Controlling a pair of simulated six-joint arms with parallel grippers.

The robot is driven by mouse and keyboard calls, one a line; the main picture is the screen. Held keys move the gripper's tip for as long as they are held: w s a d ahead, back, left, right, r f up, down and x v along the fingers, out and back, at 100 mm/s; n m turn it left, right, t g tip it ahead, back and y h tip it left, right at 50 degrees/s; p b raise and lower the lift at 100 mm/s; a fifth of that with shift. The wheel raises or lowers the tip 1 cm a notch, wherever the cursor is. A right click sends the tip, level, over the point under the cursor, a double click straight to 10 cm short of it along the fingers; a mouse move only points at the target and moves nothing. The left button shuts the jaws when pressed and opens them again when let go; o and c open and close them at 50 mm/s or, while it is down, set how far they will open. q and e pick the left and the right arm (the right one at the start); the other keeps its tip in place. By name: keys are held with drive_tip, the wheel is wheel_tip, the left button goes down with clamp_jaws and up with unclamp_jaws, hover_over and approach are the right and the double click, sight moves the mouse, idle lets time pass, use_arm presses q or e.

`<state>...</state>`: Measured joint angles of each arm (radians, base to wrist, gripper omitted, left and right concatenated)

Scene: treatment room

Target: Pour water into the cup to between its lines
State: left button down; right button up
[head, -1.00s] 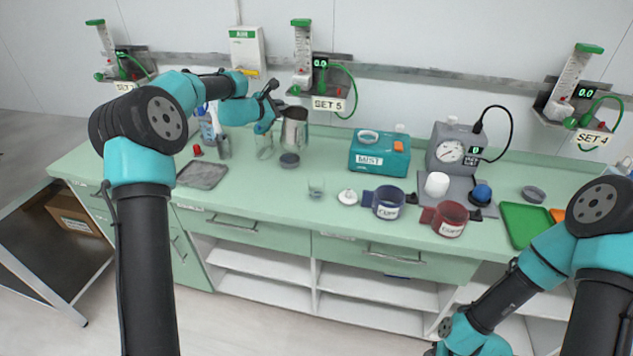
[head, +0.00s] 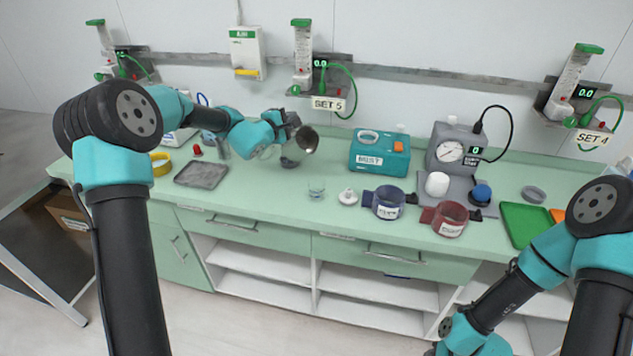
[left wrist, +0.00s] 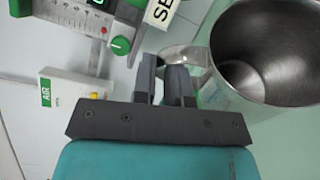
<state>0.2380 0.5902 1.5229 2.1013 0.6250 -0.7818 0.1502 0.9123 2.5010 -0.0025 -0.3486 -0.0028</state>
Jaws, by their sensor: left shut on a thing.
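My left gripper (head: 286,121) is shut on the handle of a metal jug (head: 307,140). The jug is tilted, its open mouth towards the head camera, above the back of the counter. In the left wrist view the jaws (left wrist: 176,68) are at the handle, and the jug's shiny inside (left wrist: 265,50) shows; I cannot make out water in it. A small clear cup (head: 316,190) stands on the counter, in front of and below the jug, apart from it. Its lines and level are too small to read. My right gripper is out of view.
A dark round piece (head: 289,161) lies below the jug. A white lidded item (head: 348,197), a blue cuff (head: 388,203) and a red cuff (head: 450,218) are right of the cup. A teal box (head: 380,160) stands behind. A grey tray (head: 202,175) lies left.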

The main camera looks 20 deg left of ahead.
sight(294, 133)
use_arm(q)
drive_tip(key=shift+s+d+m+t, duration=0.3)
drive_tip(key=shift+s+d+m, duration=0.1)
drive_tip(key=shift+m, duration=0.3)
drive_tip(key=shift+s+d+f+m+t, duration=0.3)
drive_tip(key=shift+s+d+f+m, duration=0.1)
drive_tip(key=shift+m, duration=0.3)
drive_tip(key=shift+s+d+f+m+h, duration=0.15)
drive_tip(key=shift+d+f+m+h, duration=0.05)
drive_tip(key=shift+f+m+h, duration=0.1)
drive_tip(key=shift+s+d+f+m+t, duration=0.3)
drive_tip(key=shift+s+d+f+m, duration=0.1)
drive_tip(key=shift+f+m, duration=0.2)
drive_tip(key=shift+s+d+r+m+h, duration=0.3)
drive_tip(key=shift+s+d+m+h, duration=0.1)
drive_tip(key=shift+s+d+m, duration=0.2)
idle(1.5)
idle(0.8)
drive_tip(key=shift+w, duration=0.1)
